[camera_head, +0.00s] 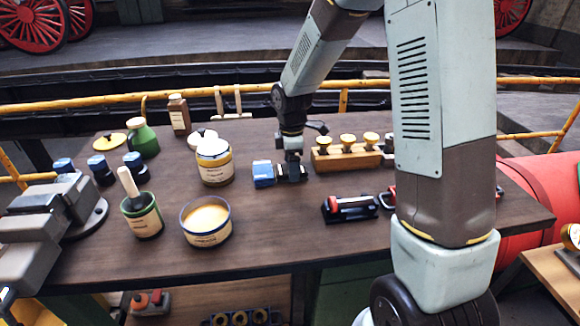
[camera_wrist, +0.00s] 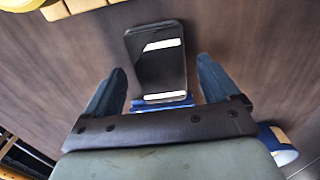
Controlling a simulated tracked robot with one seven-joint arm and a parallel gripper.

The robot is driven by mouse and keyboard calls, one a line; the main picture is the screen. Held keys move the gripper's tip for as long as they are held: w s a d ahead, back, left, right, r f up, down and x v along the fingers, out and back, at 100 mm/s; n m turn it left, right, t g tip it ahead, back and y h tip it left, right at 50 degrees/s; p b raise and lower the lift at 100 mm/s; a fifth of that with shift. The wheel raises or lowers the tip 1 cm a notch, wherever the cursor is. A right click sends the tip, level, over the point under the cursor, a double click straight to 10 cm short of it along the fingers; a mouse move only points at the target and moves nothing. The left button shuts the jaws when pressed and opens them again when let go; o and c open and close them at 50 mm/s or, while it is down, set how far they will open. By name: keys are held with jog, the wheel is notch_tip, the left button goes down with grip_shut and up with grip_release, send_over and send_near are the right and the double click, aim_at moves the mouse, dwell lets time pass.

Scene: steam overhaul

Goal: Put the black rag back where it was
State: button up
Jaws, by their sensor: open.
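A flat black rectangular thing with white bands, which looks like the folded black rag (camera_wrist: 157,62), lies on the dark wooden table in the wrist view. In the head view it shows as a dark patch (camera_head: 296,175) under my gripper (camera_head: 291,165), partly hidden by it. A blue block-like piece (camera_head: 263,173) sits directly to its left; a blue strip (camera_wrist: 160,104) shows at its near edge in the wrist view. My gripper (camera_wrist: 162,78) is open, its two fingers apart on either side of the black thing's near end. I cannot tell whether they touch it.
A wooden rack (camera_head: 346,156) with yellow-topped pieces stands to the right. A tin (camera_head: 214,165), an open tin of cream-coloured stuff (camera_head: 206,222) and a green pot (camera_head: 142,215) stand left. A black holder (camera_head: 349,208) lies front right. The table's front middle is bare.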

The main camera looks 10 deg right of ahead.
notch_tip(320, 180, up, 12)
jog(key=f, duration=0.1)
jog(key=s+d+r+m+t, duration=0.3)
jog(key=s+d+r+m, duration=0.55)
jog(key=s+r, duration=0.3)
jog(key=s+d+r+m+t, duration=0.2)
jog(key=s+d+m, duration=0.2)
jog(key=s+m, duration=0.5)
jog(key=s, duration=0.5)
jog(key=shift+d+t, duration=0.15)
jog(key=shift+t, duration=0.15)
jog(key=shift+s+m, duration=0.1)
jog(key=shift+m, duration=0.15)
jog(key=shift+c, duration=0.2)
